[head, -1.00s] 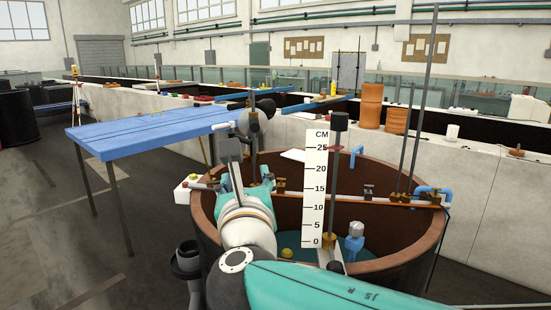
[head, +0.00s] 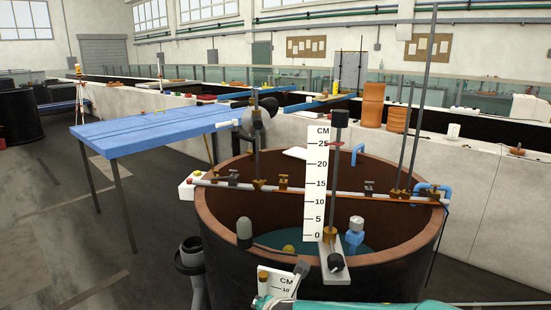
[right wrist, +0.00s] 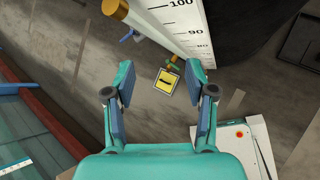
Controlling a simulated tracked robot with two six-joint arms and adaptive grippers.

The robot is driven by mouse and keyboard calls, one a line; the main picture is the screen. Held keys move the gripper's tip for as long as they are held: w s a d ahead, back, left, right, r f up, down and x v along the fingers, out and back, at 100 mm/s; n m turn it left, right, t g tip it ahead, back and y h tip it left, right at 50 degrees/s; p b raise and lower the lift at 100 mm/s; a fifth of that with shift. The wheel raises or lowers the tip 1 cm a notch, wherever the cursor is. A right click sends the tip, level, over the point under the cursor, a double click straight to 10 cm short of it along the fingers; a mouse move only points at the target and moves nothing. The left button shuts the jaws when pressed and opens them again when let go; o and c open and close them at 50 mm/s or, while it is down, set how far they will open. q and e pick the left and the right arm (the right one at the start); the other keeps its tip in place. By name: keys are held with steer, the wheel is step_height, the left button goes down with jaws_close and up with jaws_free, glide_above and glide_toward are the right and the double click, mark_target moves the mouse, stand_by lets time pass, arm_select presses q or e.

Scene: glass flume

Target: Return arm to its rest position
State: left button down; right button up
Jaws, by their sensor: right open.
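My right gripper (right wrist: 160,92) is open in the right wrist view. Its two teal fingers with blue-grey pads stand apart, and nothing is held between them. The floor shows beyond the fingers. A teal part of my arm (head: 365,309) lies along the bottom edge of the head view, below the front rim of the round brown tank (head: 310,275). My left gripper is not in view.
A white CM scale (head: 316,185) stands at the tank. A second scale (head: 277,282) stands low in front; a scale (right wrist: 191,28) also shows beyond the right fingers. A yellow plate (right wrist: 167,82) lies beyond them. A blue table (head: 155,132) stands left.

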steer(key=s+d+f+m+g+y, duration=0.1)
steer(key=s+d+f+m+g, duration=0.1)
steer(key=s+f+m, duration=0.45)
steer(key=s+d+f+m+g, duration=0.2)
steer(key=f+m+g, duration=0.15)
steer(key=f, duration=0.55)
steer(key=s+d+f+m+g+y, duration=0.1)
steer(key=s+d+f+m+g, duration=0.1)
steer(key=s+f+m, duration=0.45)
steer(key=s+d+f+m, duration=0.7)
steer(key=s+f+m, duration=0.3)
steer(key=m, duration=0.7)
steer(key=shift+s+f+g, duration=0.15)
steer(key=shift+f+g, duration=0.2)
steer(key=shift+f, duration=0.2)
